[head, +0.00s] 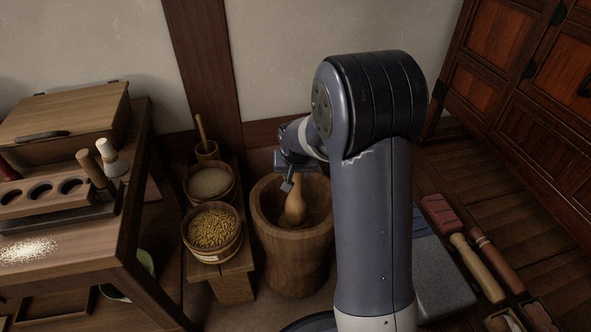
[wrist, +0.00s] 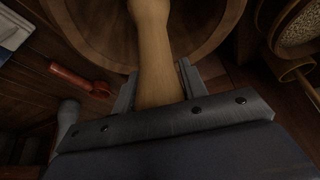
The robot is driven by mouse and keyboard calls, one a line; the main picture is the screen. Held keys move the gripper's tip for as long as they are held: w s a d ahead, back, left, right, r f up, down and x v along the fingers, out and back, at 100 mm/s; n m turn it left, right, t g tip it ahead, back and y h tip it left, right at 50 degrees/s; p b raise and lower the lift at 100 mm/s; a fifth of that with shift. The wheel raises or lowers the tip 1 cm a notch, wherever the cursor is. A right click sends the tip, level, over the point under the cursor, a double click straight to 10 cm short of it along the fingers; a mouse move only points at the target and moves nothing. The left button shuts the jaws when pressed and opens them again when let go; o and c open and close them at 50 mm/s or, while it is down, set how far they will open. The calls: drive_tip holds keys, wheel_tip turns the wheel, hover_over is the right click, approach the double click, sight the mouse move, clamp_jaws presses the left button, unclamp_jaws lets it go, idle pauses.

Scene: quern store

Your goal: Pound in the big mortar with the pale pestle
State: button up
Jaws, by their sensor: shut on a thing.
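The big mortar (head: 290,265) is a deep wooden tub on the floor in the middle of the head view. The pale pestle (head: 295,207) is light tan wood, with its thick end down inside the mortar. My gripper (head: 289,183) is shut on its upper part, over the mortar's opening. In the wrist view, the pestle (wrist: 155,55) runs from between the fingers of my gripper (wrist: 157,92) into the mortar, whose inner wall (wrist: 95,28) shows around it. The pestle's lowest end is cut off there, so contact with the mortar floor cannot be told.
A bowl of golden grain (head: 213,228) and a bowl of pale grain (head: 209,182) stand close left of the mortar.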

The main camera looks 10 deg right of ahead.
drive_tip(key=shift+f, duration=0.8)
drive_tip(key=shift+f+b, duration=0.2)
drive_tip(key=shift+b, duration=0.15)
drive_tip(key=shift+f, duration=0.25)
wheel_tip(320, 180, up, 8)
drive_tip(key=p, duration=0.6)
drive_tip(key=shift+r, duration=0.2)
drive_tip(key=shift+f, duration=0.1)
